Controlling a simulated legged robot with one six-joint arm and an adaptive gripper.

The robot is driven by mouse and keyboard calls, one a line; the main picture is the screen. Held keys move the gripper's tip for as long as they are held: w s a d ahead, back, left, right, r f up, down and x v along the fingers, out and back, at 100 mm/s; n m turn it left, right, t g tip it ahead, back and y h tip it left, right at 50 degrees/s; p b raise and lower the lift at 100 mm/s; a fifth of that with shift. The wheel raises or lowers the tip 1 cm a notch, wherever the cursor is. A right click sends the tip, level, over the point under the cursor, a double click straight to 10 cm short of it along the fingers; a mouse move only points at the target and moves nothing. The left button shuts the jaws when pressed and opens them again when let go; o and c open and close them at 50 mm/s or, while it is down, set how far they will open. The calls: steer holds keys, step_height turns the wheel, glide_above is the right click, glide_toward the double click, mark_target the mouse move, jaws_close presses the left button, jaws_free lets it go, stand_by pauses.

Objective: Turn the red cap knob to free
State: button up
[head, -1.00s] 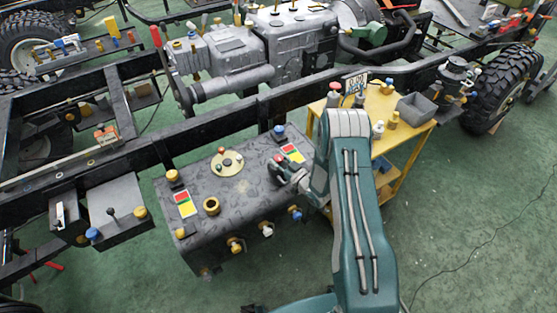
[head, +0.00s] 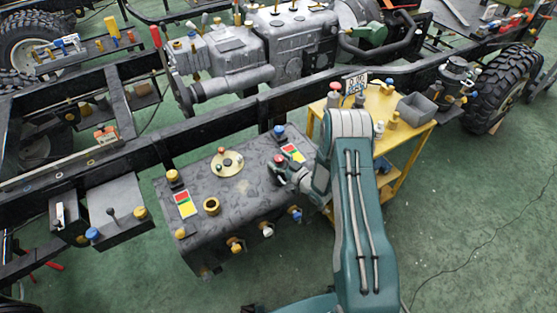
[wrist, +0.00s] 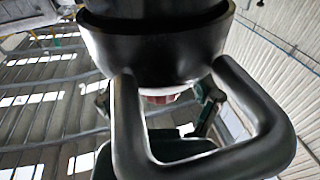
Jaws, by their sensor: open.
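The dark grey tank-like box (head: 235,195) hangs beside the chassis rail in the head view. A small red cap (head: 279,158) shows at the tip of my gripper (head: 281,168), over the right part of the box top. My gripper's fingers are open around or right beside the cap; I cannot tell if they touch it. In the wrist view a red patch (wrist: 160,98) shows behind a thick black loop (wrist: 205,155), under a dark round body (wrist: 155,35). The red thing is mostly hidden there, and the fingertips are not clear.
A yellow disc with small knobs (head: 227,164), a brass ring (head: 211,206) and a blue-topped fitting (head: 279,131) stand on the box. Red-yellow labels (head: 186,204) lie flat. Several knobs line its front. Green floor is open in front.

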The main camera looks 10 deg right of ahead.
steer(key=shift+s, duration=0.1)
steer(key=v, duration=1.2)
